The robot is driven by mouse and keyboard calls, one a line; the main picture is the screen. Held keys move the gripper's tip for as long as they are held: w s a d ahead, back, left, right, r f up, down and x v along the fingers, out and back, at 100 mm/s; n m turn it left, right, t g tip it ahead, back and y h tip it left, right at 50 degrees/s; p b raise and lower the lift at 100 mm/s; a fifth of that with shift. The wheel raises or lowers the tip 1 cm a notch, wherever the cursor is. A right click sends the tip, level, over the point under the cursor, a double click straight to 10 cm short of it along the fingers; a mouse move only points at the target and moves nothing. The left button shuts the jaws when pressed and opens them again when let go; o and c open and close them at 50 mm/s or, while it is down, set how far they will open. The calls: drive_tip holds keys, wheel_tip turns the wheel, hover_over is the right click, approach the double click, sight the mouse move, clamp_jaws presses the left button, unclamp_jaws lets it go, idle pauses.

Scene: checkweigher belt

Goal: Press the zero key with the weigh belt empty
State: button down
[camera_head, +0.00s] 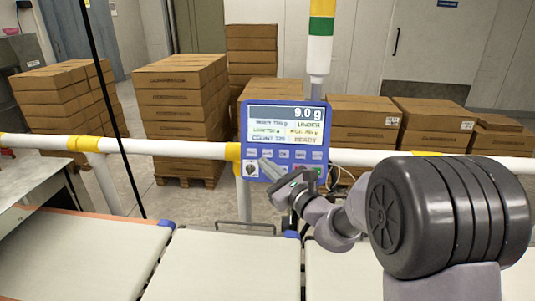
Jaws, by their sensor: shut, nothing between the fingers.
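The blue control panel (285,139) stands on the rail behind the belts. Its screen (286,123) reads 9.0 g at the top, with smaller lines of text below. A row of grey keys (284,154) runs under the screen; their labels are too small to read, so I cannot tell which is the zero key. My gripper (268,166) is shut and empty, its tip in front of the panel's lower part, just below the key row. I cannot tell whether it touches the panel. It hides part of the panel's lower face. The middle belt (225,265) is bare where visible.
The left belt (85,255) is also bare. A white rail with yellow joints (185,148) crosses behind the belts. A thin black post (103,105) rises at left. Stacked cartons (180,105) stand beyond the rail. A signal light (321,30) stands above the panel.

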drive_tip(key=shift+w+d+f+p, duration=0.1)
drive_tip(key=shift+w+f, duration=0.25)
drive_tip(key=shift+w, duration=0.8)
drive_tip(key=shift+w+f+p, duration=0.1)
drive_tip(key=shift+w+f, duration=0.2)
drive_tip(key=shift+w, duration=0.85)
drive_tip(key=shift+w+d+f+p, duration=0.1)
drive_tip(key=shift+w+f, duration=0.25)
drive_tip(key=shift+w, duration=0.8)
drive_tip(key=shift+a, duration=0.1)
drive_tip(key=shift+w+f, duration=0.15)
drive_tip(key=shift+w, duration=0.25)
drive_tip(key=shift+w+f, duration=0.1)
drive_tip(key=shift+w, duration=0.25)
drive_tip(key=shift+s, duration=0.1)
drive_tip(key=shift+s+r, duration=0.2)
drive_tip(key=shift+s, duration=0.5)
drive_tip(key=shift+s+r+b, duration=0.2)
drive_tip(key=shift+s+r, duration=0.05)
drive_tip(key=shift+s, duration=0.55)
drive_tip(key=shift+s+r+b, duration=0.2)
drive_tip(key=shift+s+r, duration=0.05)
drive_tip(key=shift+s, duration=0.55)
drive_tip(key=shift+s+r+b, duration=0.2)
drive_tip(key=shift+s+r, duration=0.05)
drive_tip(key=shift+s, duration=0.55)
drive_tip(key=shift+a, duration=0.1)
